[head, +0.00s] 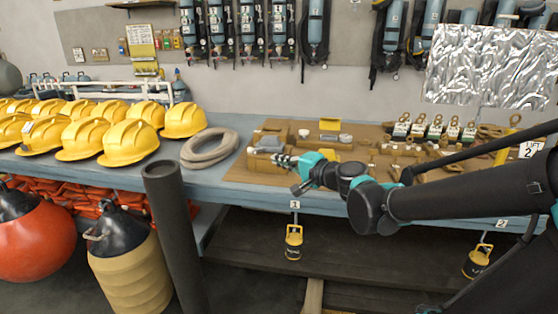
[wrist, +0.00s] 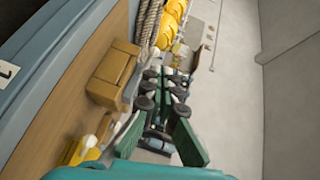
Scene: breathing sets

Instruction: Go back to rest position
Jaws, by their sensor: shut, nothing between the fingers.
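My gripper (head: 284,160) hangs over the front part of the brown board on the workbench in the head view, its tip pointing left. Its fingers are shut with nothing held. In the wrist view, the green finger pads of my gripper (wrist: 168,118) show at lower middle, in front of the bench and wall. My dark arm reaches in from the right. The fingertips overlap tan fittings in the head view; I cannot tell the exact gap to them.
Yellow helmets (head: 128,140) and a coiled hose (head: 209,147) lie on the bench to the left. Tan fittings (head: 268,138) and clamps (head: 432,131) sit on the brown board (head: 240,174). A dark post (head: 174,235) stands in front. Breathing sets (head: 238,30) hang on the wall.

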